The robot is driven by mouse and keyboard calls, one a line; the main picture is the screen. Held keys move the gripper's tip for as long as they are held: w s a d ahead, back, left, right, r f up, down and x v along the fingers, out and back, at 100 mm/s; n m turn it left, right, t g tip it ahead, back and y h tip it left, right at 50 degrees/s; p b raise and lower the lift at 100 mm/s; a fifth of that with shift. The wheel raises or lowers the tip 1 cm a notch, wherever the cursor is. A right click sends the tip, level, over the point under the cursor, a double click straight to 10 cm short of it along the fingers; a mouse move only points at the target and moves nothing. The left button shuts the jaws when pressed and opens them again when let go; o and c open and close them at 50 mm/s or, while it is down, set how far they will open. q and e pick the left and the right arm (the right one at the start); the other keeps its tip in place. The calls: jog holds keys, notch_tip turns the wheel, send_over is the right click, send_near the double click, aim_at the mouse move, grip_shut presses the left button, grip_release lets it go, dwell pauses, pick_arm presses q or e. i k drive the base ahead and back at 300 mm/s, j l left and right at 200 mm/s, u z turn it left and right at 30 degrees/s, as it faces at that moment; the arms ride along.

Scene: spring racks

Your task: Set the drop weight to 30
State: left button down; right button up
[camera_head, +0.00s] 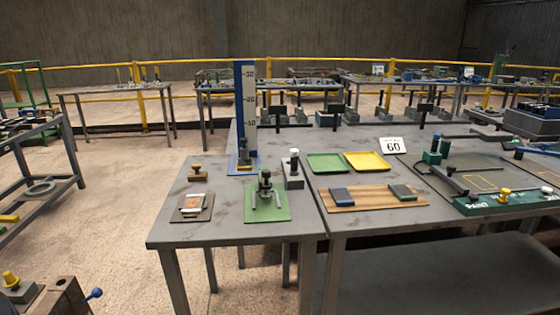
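A tall upright scale (245,95) with a blue edge and a pale face stands at the back of the near table. Its marks read 30 near the top, 20 in the middle and 10 lower down. A small dark piece, which looks like the drop weight (244,149), sits at the foot of the scale, below the 10 mark, above a blue base (236,170). Its exact shape is too small to tell. Neither of my grippers is in view.
In front of the scale, the near table (220,226) holds a stamp-like wooden piece (197,173), a small board (192,208), a green plate with a clamp (267,204) and a white-knobbed block (293,170). Right are green (328,163) and yellow trays (367,161) and a 60 sign (392,146).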

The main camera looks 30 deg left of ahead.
aim_at(244, 149)
jog(key=u, duration=1.35)
jog(key=j+z, duration=0.35)
